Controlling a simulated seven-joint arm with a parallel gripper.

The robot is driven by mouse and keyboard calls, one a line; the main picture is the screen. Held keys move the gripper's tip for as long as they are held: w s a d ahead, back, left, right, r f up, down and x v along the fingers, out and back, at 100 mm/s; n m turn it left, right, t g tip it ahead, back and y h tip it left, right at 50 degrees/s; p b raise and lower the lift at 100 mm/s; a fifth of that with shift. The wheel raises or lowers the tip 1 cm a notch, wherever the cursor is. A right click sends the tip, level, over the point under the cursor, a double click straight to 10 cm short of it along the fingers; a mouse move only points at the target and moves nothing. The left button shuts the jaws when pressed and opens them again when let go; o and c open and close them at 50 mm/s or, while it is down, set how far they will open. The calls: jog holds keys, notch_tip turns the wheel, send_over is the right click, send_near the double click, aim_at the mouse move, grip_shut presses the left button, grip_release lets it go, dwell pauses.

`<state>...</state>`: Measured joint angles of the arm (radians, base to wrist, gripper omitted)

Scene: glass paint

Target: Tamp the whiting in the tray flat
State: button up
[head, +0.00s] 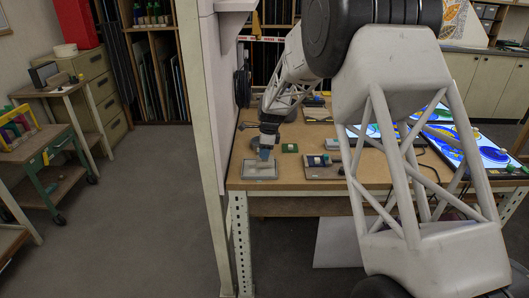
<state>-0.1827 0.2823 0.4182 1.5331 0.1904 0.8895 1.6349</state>
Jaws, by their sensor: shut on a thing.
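A shallow grey tray (249,177) lies at the near left corner of the brown workbench (357,178). It has a pale grey surface inside; whether that whiting is flat or heaped is too small to tell. My gripper (265,149) points down over the back part of this tray. It is shut on a small blue-grey tool (264,155), whose shape is mostly hidden by the gripper. The tool's lower end is at or just above the tray's contents; I cannot tell whether it touches.
A second grey tray (322,174) with small items stands to the right. Lit panels with blue and yellow glass (470,147) cover the right side. A white post (205,130) stands close left.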

jog(key=shift+f, duration=0.2)
jog(key=shift+f, duration=0.7)
jog(key=shift+f, duration=0.3)
dwell(0.6)
jog(key=shift+r, duration=0.1)
jog(key=shift+r, duration=1.15)
jog(key=shift+a, duration=0.15)
jog(key=shift+a, duration=2.15)
jog(key=shift+f, duration=0.2)
